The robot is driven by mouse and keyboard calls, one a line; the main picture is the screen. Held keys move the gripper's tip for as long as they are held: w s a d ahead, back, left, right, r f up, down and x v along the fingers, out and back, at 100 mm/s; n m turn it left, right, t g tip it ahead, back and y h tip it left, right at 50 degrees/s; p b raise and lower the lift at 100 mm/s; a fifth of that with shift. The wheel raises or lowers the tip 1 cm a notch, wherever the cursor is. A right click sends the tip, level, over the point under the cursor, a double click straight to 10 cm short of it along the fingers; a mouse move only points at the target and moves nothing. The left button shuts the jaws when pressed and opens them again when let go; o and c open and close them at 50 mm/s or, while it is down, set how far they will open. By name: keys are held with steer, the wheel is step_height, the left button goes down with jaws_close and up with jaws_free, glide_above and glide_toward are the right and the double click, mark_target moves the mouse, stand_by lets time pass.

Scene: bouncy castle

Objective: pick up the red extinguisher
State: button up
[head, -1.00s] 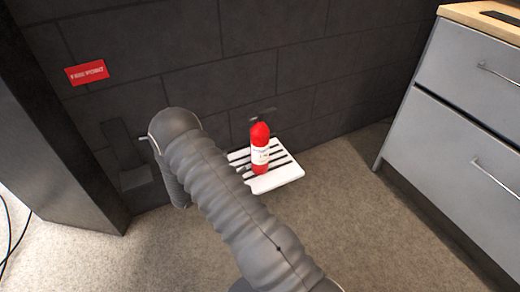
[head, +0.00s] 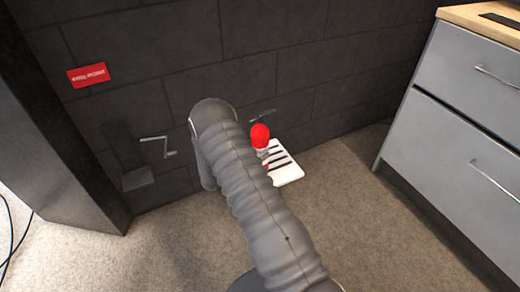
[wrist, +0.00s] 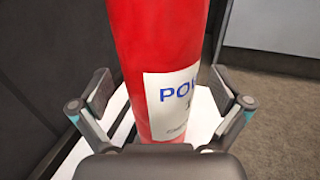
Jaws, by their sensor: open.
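The red extinguisher (head: 260,135) stands upright on a white slatted stand (head: 288,174) by the dark wall. In the head view my arm hides its lower left part. In the wrist view the extinguisher (wrist: 165,45) fills the middle, with a white label (wrist: 178,100) facing the camera. My gripper (wrist: 165,95) is open, with one finger on each side of the extinguisher. A gap shows between the left finger and the red body, and another at the right. In the head view my gripper is hidden behind my arm.
A grey drawer cabinet (head: 455,120) with a wooden top stands at the right. A dark upright panel (head: 45,130) is at the left. A bracket with a handle (head: 157,147) and a red sign (head: 86,75) are on the wall. Carpet (head: 370,230) is clear at right.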

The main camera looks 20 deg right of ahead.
steer(key=shift+x, duration=0.95)
steer(key=c, duration=1.8)
steer(key=shift+r, duration=0.15)
steer(key=shift+c, duration=0.2)
steer(key=shift+r, duration=0.1)
